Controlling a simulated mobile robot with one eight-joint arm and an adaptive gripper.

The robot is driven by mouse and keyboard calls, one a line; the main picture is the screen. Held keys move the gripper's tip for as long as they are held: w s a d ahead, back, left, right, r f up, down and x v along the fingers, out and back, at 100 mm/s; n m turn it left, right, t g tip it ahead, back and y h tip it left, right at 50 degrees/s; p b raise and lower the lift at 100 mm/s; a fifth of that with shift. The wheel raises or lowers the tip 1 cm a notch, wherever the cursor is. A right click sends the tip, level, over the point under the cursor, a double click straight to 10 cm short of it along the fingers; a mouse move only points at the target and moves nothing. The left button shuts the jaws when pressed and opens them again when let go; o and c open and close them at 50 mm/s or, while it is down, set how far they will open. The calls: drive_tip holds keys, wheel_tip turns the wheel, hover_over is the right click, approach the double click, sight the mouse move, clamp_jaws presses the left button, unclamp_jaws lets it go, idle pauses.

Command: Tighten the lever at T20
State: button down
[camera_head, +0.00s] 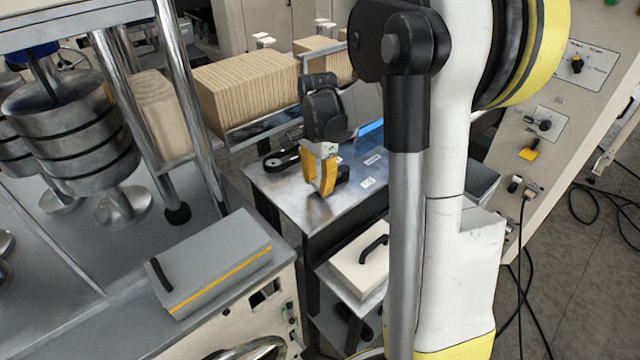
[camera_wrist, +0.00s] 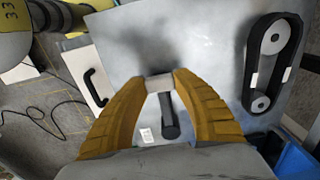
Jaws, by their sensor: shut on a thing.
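My gripper (camera_head: 322,190) reaches down to the grey metal table top (camera_head: 290,190) and its yellow fingers are closed in. In the wrist view my gripper (camera_wrist: 161,77) has its fingertips on either side of the silver hub (camera_wrist: 159,84) of a small lever. The lever's black handle (camera_wrist: 169,118) extends from the hub back toward the palm, between the fingers. In the head view the lever's dark handle (camera_head: 343,173) shows just right of the fingers. A small white label (camera_wrist: 146,136) lies beside the handle; its text is too small to read.
A black belt on two pulleys (camera_head: 282,160) lies left of my gripper on the table. A blue object (camera_head: 370,127) is at the back edge. A white box with a black handle (camera_head: 352,262) sits on a lower shelf. Stacked brown boards (camera_head: 245,92) stand behind.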

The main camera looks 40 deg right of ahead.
idle(0.3)
drive_tip(key=c, duration=0.9)
unclamp_jaws()
drive_tip(key=shift+w, duration=0.15)
drive_tip(key=shift+c, duration=0.2)
wheel_tip(320, 180, up, 12)
drive_tip(key=shift+a, duration=0.1)
